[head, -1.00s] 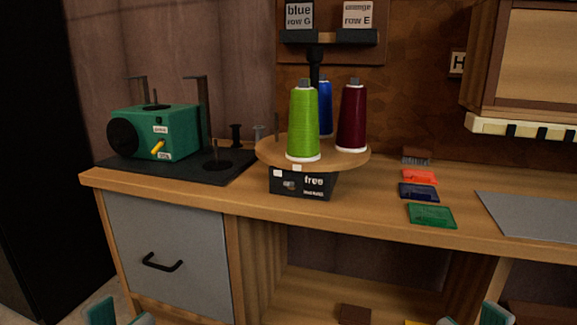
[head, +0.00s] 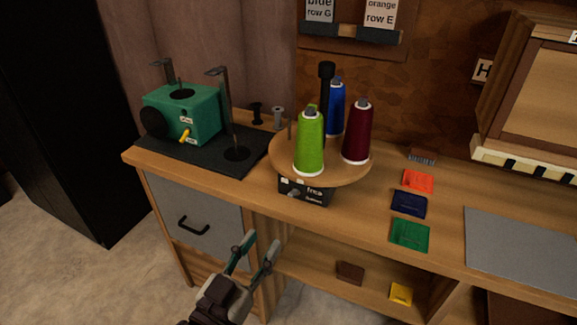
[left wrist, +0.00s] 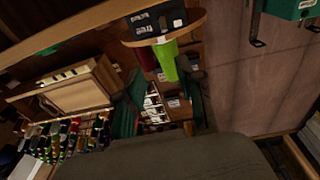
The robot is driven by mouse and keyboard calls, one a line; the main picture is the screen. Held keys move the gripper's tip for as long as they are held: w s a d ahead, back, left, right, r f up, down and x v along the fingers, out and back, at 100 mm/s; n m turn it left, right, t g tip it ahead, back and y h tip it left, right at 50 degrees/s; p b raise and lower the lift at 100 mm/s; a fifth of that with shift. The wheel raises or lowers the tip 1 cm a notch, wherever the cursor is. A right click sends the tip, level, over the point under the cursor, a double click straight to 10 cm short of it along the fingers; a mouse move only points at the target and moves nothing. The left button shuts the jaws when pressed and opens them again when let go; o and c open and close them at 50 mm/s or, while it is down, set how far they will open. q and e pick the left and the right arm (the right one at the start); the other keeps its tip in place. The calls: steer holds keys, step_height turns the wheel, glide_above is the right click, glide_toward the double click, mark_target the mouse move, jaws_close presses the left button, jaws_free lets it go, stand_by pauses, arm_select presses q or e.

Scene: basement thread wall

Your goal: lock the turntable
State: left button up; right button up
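The round wooden turntable (head: 275,160) stands on the bench. It carries a green thread cone (head: 309,145), a blue cone (head: 336,108) and a dark red cone (head: 357,132). Its black base (head: 317,194) has a front label reading "free" and a small grey knob (head: 293,193). The base also shows in the left wrist view (left wrist: 150,22), upside down. My left gripper (head: 262,243) is open and empty, with its fingers apart, in front of the bench and below the base, not touching it. My right gripper is not in view.
A green machine (head: 190,112) on a black mat stands left of the turntable. Coloured cards (head: 410,233) and a grey mat (head: 520,248) lie to the right. A drawer handle (head: 193,225) and an open shelf (head: 320,270) with small packets are below the bench top.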

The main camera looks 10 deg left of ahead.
mark_target(293, 193)
arm_select(q)
steer(key=shift+g+y, duration=0.4)
steer(key=shift+y, duration=0.1)
steer(key=x, duration=1.3)
steer(key=shift+w+a+f, duration=0.25)
steer(key=shift+w+f, duration=0.1)
steer(key=shift+w, duration=0.1)
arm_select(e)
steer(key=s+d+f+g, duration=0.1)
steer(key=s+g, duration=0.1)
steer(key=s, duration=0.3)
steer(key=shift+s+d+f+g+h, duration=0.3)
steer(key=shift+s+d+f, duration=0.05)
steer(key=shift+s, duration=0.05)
arm_select(q)
steer(key=c, duration=0.6)
jaws_close()
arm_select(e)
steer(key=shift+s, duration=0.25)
